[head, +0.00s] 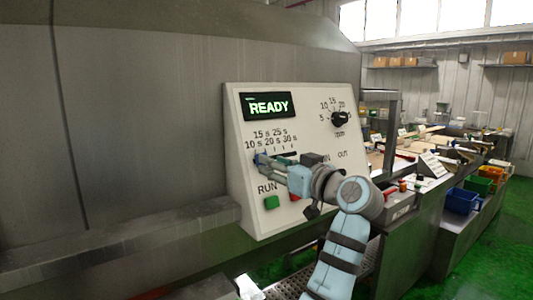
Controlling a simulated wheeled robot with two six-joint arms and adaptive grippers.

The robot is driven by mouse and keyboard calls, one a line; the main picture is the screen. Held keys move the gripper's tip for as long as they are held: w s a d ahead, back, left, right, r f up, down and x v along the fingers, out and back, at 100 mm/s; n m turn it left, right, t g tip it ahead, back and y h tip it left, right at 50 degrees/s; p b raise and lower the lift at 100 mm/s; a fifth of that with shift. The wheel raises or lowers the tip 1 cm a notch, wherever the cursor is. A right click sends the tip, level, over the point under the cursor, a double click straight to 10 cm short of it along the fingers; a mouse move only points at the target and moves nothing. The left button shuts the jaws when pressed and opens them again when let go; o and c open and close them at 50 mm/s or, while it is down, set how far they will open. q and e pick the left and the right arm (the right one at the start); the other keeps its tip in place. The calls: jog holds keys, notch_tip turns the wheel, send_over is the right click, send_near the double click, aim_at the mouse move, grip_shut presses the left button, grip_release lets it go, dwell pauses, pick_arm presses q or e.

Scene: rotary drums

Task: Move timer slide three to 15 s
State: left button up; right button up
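The control panel (238,135) is a pale, tilted plate with a timer scale (271,139) marked 10 s, 15 s, 20 s, 25 s and 30 s. A dark slot (290,153) runs under the scale. The fingers cover that part of the slot. I cannot make out the slide's knob or whether the fingers touch it. Whether the fingers are open or shut is too small to tell. My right gripper is not in view.
A display (267,107) reads READY in green. A black rpm knob (341,119) sits at the panel's upper right. A green button (271,202) is under RUN, with a red one (294,196) partly visible beside it. Benches with bins (462,200) stand at the right.

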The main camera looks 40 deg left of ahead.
pick_arm(q)
jog(key=x, duration=0.4)
jog(key=shift+s+r+p, duration=0.1)
jog(key=shift+s+p, duration=0.1)
jog(key=shift+p, duration=0.15)
jog(key=shift+w, duration=0.1)
grip_shut()
